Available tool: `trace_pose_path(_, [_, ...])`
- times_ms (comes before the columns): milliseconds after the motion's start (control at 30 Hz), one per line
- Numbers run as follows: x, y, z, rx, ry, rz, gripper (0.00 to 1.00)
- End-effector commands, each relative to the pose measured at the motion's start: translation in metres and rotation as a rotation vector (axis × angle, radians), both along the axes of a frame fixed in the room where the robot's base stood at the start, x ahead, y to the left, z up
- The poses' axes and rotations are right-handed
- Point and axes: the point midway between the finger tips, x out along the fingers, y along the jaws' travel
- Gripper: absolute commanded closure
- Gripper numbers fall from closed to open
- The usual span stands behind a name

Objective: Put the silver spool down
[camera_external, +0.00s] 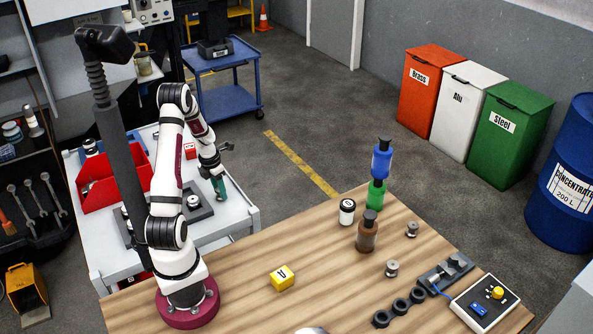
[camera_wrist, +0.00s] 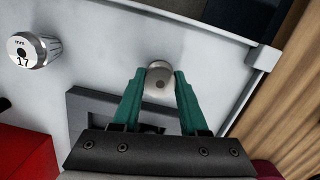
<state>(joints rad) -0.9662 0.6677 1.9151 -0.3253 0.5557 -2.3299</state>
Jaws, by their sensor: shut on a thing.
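In the external view my gripper (camera_external: 220,190) points down over the right side of the white trolley (camera_external: 240,222). The spool cannot be made out there.
A collet marked 17 (camera_wrist: 37,50) stands on the trolley, near a dark grey tray (camera_wrist: 88,98) and a red bin (camera_external: 100,187). Two similar silver spools (camera_external: 411,229) (camera_external: 392,268) stand on the wooden table (camera_external: 330,265).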

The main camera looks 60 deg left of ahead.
Motion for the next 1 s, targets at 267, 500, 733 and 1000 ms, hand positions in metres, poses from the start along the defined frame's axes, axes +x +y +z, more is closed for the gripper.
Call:
trace_pose_path(267, [0.000,0.000,-0.002,0.000,0.000,-0.001,1.00])
trace_pose_path(500, [0.000,0.000,-0.002,0.000,0.000,-0.001,0.27])
trace_pose_path(733, [0.000,0.000,-0.001,0.000,0.000,-0.001,0.27])
trace_pose_path(1000, [-0.004,0.000,0.047,0.005,-0.004,-0.001,0.27])
